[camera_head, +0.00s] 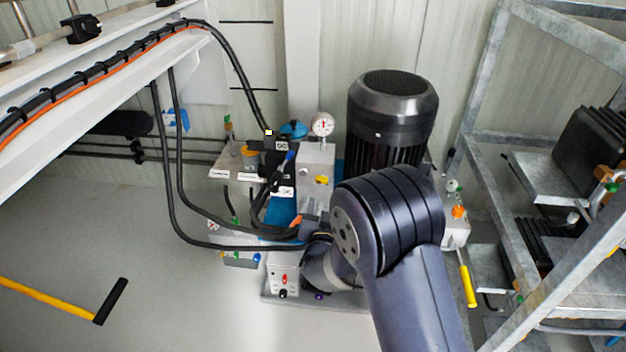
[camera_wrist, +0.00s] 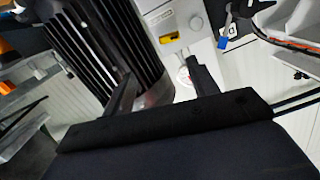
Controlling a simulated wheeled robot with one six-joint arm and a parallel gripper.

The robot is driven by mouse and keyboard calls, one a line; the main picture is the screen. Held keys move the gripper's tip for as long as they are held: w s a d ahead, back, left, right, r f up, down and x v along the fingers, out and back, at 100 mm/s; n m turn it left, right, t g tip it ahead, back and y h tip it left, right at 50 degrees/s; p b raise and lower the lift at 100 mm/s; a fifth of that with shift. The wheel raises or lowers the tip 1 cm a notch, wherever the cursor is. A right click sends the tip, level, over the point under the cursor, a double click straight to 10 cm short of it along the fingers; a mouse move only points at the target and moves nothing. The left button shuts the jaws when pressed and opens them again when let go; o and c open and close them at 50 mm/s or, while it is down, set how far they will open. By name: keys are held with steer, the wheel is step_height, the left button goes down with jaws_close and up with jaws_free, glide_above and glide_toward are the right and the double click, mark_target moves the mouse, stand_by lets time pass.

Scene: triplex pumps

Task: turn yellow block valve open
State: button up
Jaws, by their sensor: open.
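A small yellow valve part (camera_head: 321,180) sits on the front of a pale grey block (camera_head: 318,160) in the middle of the head view. In the wrist view the yellow valve part (camera_wrist: 169,38) shows near the top, on the pale block face. My gripper (camera_wrist: 161,70) is open, its two dark fingers apart with nothing held between them. The yellow part lies above and between the fingertips in that view, apart from them. In the head view my dark arm covers the gripper. I cannot tell how the valve is set.
A black finned motor (camera_head: 392,112) stands just right of the block, close to the left finger in the wrist view. A pressure gauge (camera_head: 322,125) sits on top of the block. Black hoses (camera_head: 178,190) hang at left. A grey metal frame (camera_head: 490,170) stands at right.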

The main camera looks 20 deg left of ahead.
mark_target(321, 181)
steer(key=shift+t, duration=0.5)
steer(key=x, duration=0.3)
steer(key=a+b+x, duration=0.1)
steer(key=x, duration=0.3)
steer(key=a+b+x, duration=0.1)
steer(key=x, duration=0.3)
steer(key=shift+s+f, duration=0.25)
steer(key=shift+f, duration=0.15)
steer(key=shift+c, duration=0.4)
